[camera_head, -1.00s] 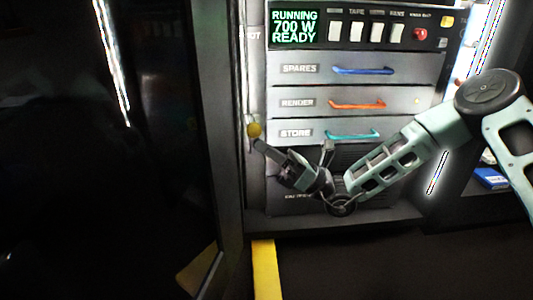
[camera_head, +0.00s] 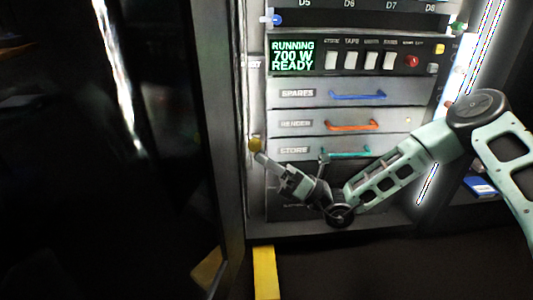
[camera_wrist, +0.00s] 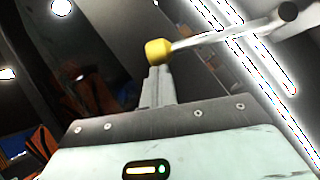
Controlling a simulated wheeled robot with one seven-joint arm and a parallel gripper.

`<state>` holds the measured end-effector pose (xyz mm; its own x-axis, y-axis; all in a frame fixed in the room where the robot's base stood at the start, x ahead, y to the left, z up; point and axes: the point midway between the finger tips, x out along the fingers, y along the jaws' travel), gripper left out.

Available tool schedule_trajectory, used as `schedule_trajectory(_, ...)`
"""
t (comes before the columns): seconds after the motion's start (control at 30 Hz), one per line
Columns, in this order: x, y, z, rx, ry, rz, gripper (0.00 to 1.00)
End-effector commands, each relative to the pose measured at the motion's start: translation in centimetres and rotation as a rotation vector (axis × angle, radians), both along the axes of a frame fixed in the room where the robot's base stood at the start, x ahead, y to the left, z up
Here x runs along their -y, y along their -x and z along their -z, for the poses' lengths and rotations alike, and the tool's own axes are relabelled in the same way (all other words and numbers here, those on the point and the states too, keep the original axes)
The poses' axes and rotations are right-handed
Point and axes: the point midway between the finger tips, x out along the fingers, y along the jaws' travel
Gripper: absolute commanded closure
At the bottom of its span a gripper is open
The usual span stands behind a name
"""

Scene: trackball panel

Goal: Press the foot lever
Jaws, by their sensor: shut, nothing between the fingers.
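A lever with a yellow knob (camera_head: 255,145) stands at the left edge of the grey panel, level with the STORE drawer. In the wrist view the yellow knob (camera_wrist: 157,50) sits on the end of a pale rod that runs off to the upper right. My gripper (camera_head: 259,157) is shut and empty, its fingertips just below the knob. In the wrist view the fingertips (camera_wrist: 160,70) reach the knob's underside; whether they touch it I cannot tell. A label beside the lever is partly cut off, so I cannot confirm that this is the foot lever.
The panel has a green-lettered display (camera_head: 292,56), white switches, a red button (camera_head: 412,61) and three drawers with blue (camera_head: 357,95), orange (camera_head: 353,126) and teal handles. My arm crosses the lower drawers. A dark door-like surface fills the left; a yellow strip (camera_head: 265,272) marks the floor.

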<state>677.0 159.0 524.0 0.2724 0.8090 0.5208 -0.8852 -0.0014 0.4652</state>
Motion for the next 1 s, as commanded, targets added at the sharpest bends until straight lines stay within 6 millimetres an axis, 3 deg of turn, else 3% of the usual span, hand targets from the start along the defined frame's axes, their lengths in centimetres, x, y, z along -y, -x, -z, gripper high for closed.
schedule_trajectory(0.03, 0.0, -0.1, -1.6, -0.026, -0.002, 0.002, 1.00)
schedule_trajectory(0.57, 0.0, -1.5, -5.6, -0.306, -0.001, 0.002, 1.00)
schedule_trajectory(1.0, 0.0, -3.8, -9.0, -0.573, -0.002, 0.003, 1.00)
